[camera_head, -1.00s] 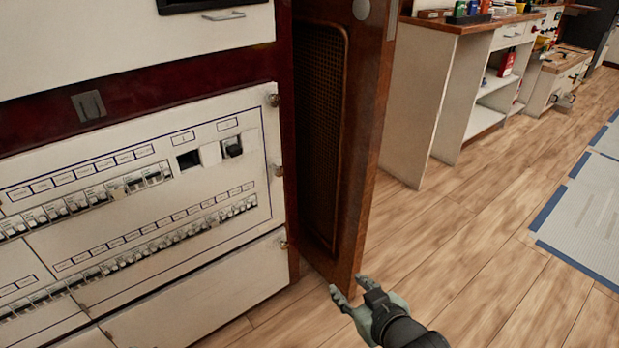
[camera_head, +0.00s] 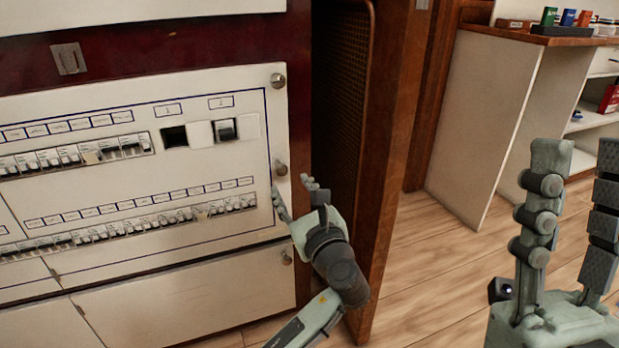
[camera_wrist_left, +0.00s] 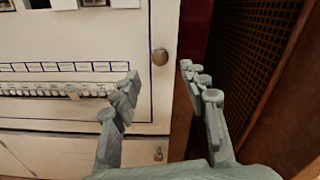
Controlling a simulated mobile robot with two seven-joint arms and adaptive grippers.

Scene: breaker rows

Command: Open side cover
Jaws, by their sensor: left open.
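A brown wooden panel with a dark mesh (camera_head: 349,95), seemingly the side cover, stands out from the right side of the white-fronted breaker cabinet (camera_head: 200,275). It also shows at the right of the left wrist view (camera_wrist_left: 252,50). My left gripper (camera_head: 290,186) is open and empty at the cabinet's right edge. Its fingertips are around or just before the middle round knob (camera_head: 281,168). In the left wrist view that knob (camera_wrist_left: 159,62) appears between the fingertips; contact cannot be told. My right gripper (camera_head: 582,150) is open and empty, close to the camera at the right.
Breaker rows (camera_head: 140,225) run across the cabinet front. More knobs sit above (camera_head: 277,80) and below (camera_head: 286,257) on its right edge. A white bench with a wooden top (camera_head: 540,36) stands behind at the right. Wooden floor (camera_head: 440,235) is clear between panel and bench.

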